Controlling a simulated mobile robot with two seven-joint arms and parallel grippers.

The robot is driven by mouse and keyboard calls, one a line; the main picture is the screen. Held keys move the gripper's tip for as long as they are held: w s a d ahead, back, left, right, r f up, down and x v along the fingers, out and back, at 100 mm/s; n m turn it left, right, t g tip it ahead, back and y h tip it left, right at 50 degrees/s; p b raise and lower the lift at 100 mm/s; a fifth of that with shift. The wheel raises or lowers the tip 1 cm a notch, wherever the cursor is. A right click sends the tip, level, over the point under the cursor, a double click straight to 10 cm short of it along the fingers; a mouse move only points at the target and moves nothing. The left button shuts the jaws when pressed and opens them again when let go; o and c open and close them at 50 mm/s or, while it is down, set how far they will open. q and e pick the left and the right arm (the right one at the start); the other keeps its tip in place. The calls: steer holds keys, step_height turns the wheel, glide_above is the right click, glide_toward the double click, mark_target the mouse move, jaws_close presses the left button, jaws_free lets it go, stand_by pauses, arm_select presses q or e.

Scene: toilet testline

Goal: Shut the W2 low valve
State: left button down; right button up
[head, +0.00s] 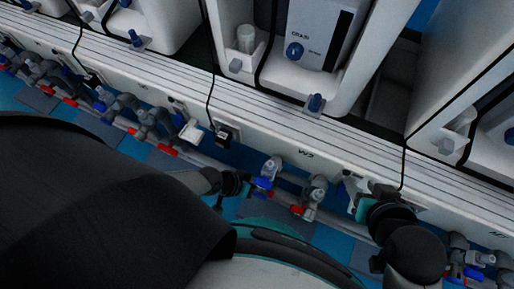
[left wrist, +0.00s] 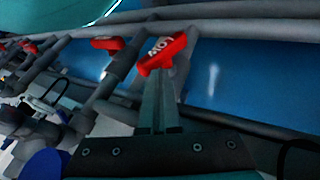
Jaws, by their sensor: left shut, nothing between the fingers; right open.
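The W2 label (head: 305,153) is on the white rail, with a grey valve pair below it. This pair has a blue handle (head: 263,183) and a red handle (head: 303,212). In the left wrist view, a red handle marked LOW (left wrist: 162,52) stands right at the tips of my left gripper (left wrist: 160,90). Its fingers are shut with nothing between them; I cannot tell whether they touch the handle. In the head view my left gripper (head: 243,190) is beside the blue handle. My right gripper (head: 352,190) is open, to the right of the valve pair.
Grey pipes run along the rail, with more valves at the left (head: 150,122) and lower right (head: 470,262). Another red handle (left wrist: 107,43) shows in the left wrist view. White toilet units (head: 310,45) stand behind the rail. Black cables hang over it.

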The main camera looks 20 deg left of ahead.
arm_select(q)
steer(key=shift+s+d, duration=0.1)
steer(key=shift+d, duration=0.1)
steer(key=shift+r, duration=0.15)
